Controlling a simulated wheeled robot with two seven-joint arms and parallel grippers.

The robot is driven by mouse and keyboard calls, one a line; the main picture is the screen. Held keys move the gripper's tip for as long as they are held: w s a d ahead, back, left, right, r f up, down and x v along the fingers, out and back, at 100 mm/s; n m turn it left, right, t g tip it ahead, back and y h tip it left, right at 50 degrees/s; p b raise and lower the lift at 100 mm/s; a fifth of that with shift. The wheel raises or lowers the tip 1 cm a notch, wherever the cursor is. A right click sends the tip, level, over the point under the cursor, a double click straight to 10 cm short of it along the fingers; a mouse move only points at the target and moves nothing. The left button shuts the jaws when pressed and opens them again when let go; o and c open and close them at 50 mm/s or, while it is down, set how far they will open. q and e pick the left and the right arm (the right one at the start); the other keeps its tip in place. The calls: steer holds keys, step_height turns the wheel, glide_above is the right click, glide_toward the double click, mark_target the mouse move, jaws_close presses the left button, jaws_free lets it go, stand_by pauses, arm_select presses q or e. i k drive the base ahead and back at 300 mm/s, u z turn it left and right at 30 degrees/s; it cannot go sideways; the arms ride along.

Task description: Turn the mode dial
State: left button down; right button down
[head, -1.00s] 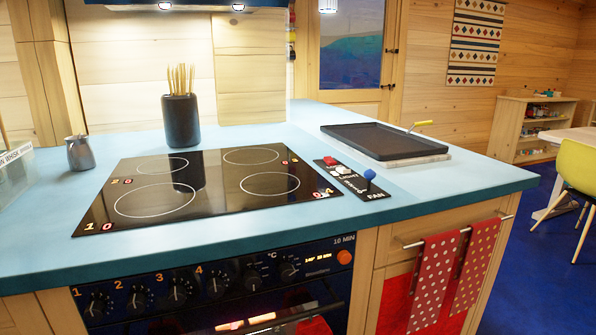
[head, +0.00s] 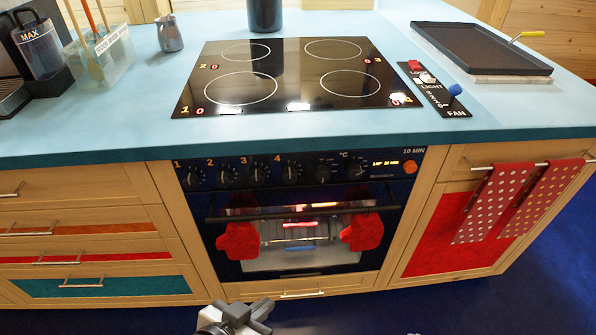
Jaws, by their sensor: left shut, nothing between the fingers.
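The oven's control panel (head: 300,170) runs along the counter front. It carries several black knobs: the ones numbered 1 to 4 at the left, then an unnumbered knob (head: 322,172), then a knob (head: 356,169) by the °C mark. No mode label is readable, so I cannot tell for sure which is the mode dial. The knobs' exact pointer angles are too small to read. My left gripper (head: 257,316) is at the bottom edge, shut and empty, well below the panel and apart from it. My right gripper is not in view.
The oven door (head: 295,235) is closed below the panel, with a handle bar (head: 300,212) and two red mitts (head: 239,241) (head: 362,232). A cooktop (head: 290,75) and fan control strip (head: 437,90) lie above. Dotted towels (head: 490,205) hang at the right. Floor in front looks clear.

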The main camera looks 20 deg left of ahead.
mark_target(322, 173)
steer(key=z, duration=0.95)
steer(key=k, duration=0.85)
steer(key=u, duration=1.1)
steer(key=i, duration=0.5)
